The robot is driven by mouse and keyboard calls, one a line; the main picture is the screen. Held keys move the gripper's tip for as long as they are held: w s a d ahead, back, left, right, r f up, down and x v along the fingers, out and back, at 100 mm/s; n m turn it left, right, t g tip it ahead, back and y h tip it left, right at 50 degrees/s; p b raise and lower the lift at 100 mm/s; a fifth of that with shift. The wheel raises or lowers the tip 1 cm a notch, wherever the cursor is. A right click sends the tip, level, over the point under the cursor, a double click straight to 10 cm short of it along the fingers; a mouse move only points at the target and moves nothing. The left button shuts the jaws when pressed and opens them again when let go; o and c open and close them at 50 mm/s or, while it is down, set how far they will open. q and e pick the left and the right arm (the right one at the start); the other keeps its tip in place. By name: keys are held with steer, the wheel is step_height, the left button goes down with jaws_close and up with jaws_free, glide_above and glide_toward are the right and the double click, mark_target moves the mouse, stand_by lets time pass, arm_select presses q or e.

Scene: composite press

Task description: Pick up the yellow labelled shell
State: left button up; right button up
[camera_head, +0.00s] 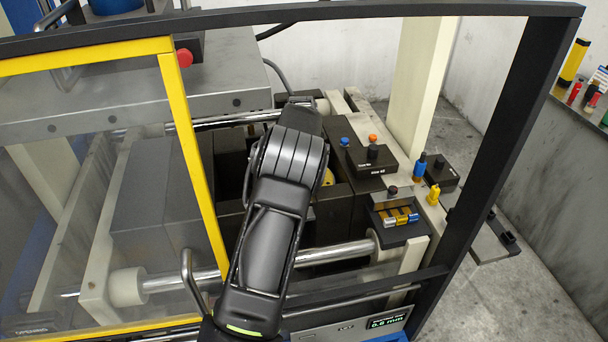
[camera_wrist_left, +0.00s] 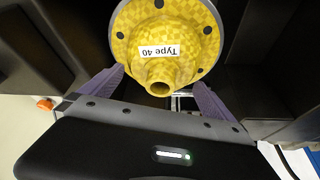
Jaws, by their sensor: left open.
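The yellow shell (camera_wrist_left: 185,50) has a checkered surface, a flange with dark holes, a hollow nozzle towards the camera and a white label reading "Type 40". In the head view only a sliver of it (camera_head: 328,177) shows beside my arm, inside the press. My left gripper (camera_wrist_left: 158,82) is open, with one purple finger on each side of the shell's nozzle end. I cannot tell whether the fingers touch it. In the head view my arm hides the fingers. My right gripper is in neither view.
Dark mould blocks (camera_head: 345,205) and a steel tie bar (camera_head: 335,253) lie close around my arm. The yellow-edged guard door (camera_head: 190,150) stands left and the dark frame post (camera_head: 500,140) right. Fittings sit on a small tray (camera_head: 407,234) and beside dark blocks (camera_head: 371,160).

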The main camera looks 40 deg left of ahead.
arm_select(q)
steer(key=shift+s+d, duration=0.1)
steer(key=c, duration=2)
steer(key=shift+r, duration=0.4)
jaws_close()
step_height(320, 180, up, 9)
steer(key=shift+r+b, duration=0.15)
steer(key=shift+b, duration=1)
